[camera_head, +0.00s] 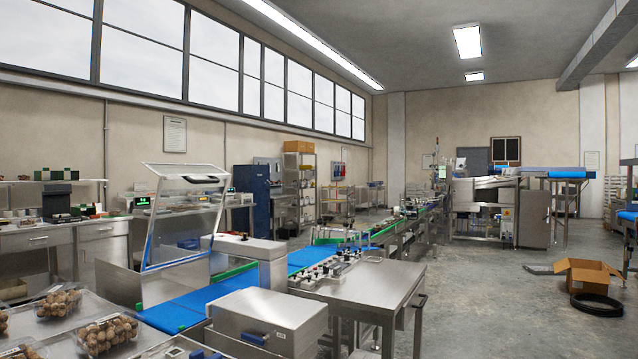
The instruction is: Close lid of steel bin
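A clear framed lid (185,215) with a black handle (206,178) stands raised at left centre. It is tilted up above the blue conveyor belt, over a steel housing (118,292). I cannot tell for sure whether this housing is the steel bin. A closed-looking steel box (270,318) with a blue latch-like part on its front stands at bottom centre. No other open lid is clear to me. Neither of my grippers is in view.
Clear clamshell trays of round brown produce (105,332) sit on a steel table at bottom left. A blue conveyor (195,305) runs into the distance. A steel table (365,285) stands right of it. Open floor lies to the right, with a cardboard box (588,277) and black coil (597,304).

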